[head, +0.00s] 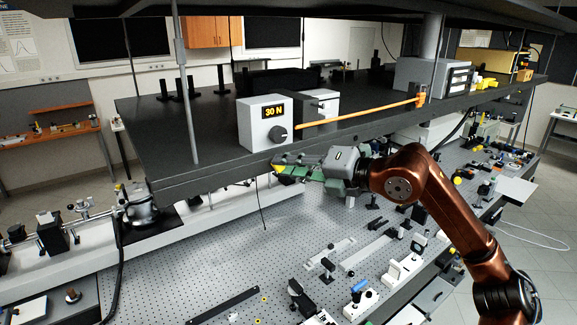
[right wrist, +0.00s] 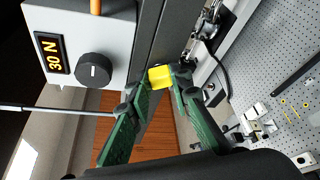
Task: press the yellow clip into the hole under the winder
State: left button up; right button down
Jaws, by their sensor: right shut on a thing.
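The yellow clip (right wrist: 160,77) is held between the green fingertips of my right gripper (right wrist: 163,82) in the right wrist view. In the head view, my right gripper (head: 290,168) is just below the front edge of the upper shelf, with a small bit of the clip (head: 280,170) showing at its tip. The winder (head: 265,121) is a grey box with a "30 N" display and a dark knob. It stands on the shelf above the gripper and also shows in the right wrist view (right wrist: 108,40). The clip is close to the shelf edge; contact is unclear. The hole cannot be made out. My left gripper is out of view.
The dark upper shelf (head: 195,177) overhangs the perforated optical table (head: 225,245). An orange strap (head: 365,114) runs from beside the winder to the right along the shelf. A thin grey post (head: 185,90) stands left of the winder. Optics parts stand on the table below.

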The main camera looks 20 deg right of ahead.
jog(key=shift+w, duration=0.15)
jog(key=c, duration=1.7)
grip_release()
jog(key=shift+w+a, duration=0.1)
jog(key=shift+w, duration=0.05)
jog(key=b+v, duration=0.1)
jog(key=v, duration=0.4)
jog(key=b+v, duration=0.1)
jog(key=v, duration=0.4)
jog(key=s+a+b+v, duration=0.1)
jog(key=v, duration=0.4)
jog(key=shift+s+d+f, duration=0.2)
jog(key=shift+s+d, duration=0.05)
jog(key=shift+s, duration=0.05)
